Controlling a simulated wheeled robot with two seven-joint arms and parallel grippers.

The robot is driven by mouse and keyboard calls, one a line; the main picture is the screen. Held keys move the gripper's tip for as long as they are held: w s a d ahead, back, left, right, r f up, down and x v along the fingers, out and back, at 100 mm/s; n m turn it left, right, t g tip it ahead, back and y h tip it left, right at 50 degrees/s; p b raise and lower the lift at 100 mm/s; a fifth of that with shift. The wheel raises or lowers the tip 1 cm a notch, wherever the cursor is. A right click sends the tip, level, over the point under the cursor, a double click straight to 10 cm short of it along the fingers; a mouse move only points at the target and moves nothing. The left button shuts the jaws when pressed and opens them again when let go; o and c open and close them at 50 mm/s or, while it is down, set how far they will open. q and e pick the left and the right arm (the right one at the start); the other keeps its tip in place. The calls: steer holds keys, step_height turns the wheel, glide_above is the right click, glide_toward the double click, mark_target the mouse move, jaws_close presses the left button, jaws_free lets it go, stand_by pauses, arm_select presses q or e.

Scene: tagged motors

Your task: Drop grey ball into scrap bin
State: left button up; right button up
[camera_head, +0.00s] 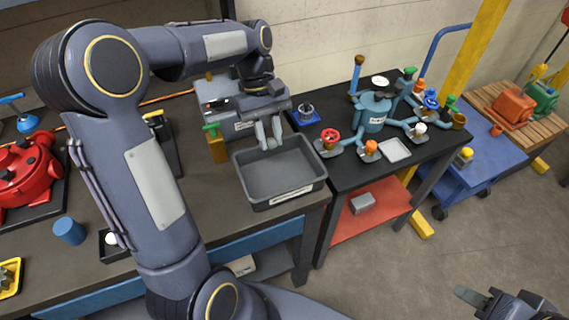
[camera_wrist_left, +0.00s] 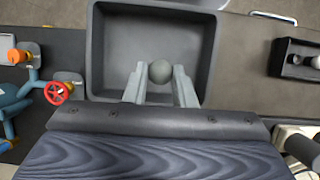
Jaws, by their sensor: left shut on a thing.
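The grey ball (camera_wrist_left: 160,72) is held between the two fingertips of my left gripper (camera_wrist_left: 160,85), as the left wrist view shows. The scrap bin (camera_head: 299,193) is a grey open tray with a white label on its front, at the right end of the dark bench. In the head view my left gripper (camera_head: 269,138) points down over the back part of the bin; the ball is hard to make out there. The bin also shows in the left wrist view (camera_wrist_left: 205,50), and its visible floor looks empty. My right gripper (camera_head: 478,297) is at the bottom right, partly cut off, away from the bin.
A black table with a blue valve manifold (camera_head: 373,110) stands right of the bin. A green-topped brown item (camera_head: 217,146) is left of it, and a grey box (camera_head: 222,95) behind. A red motor (camera_head: 22,172) and blue cylinder (camera_head: 69,230) are at left.

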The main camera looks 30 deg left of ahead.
arm_select(q)
step_height(320, 180, down, 6)
steer(key=b, duration=0.5)
steer(key=shift+r, duration=0.1)
steer(key=o, duration=1)
steer(key=shift+r, duration=0.1)
steer(key=shift+o, duration=0.2)
steer(key=v, duration=0.7)
steer(key=shift+a+r+p, duration=0.2)
steer(key=shift+r+p, duration=0.15)
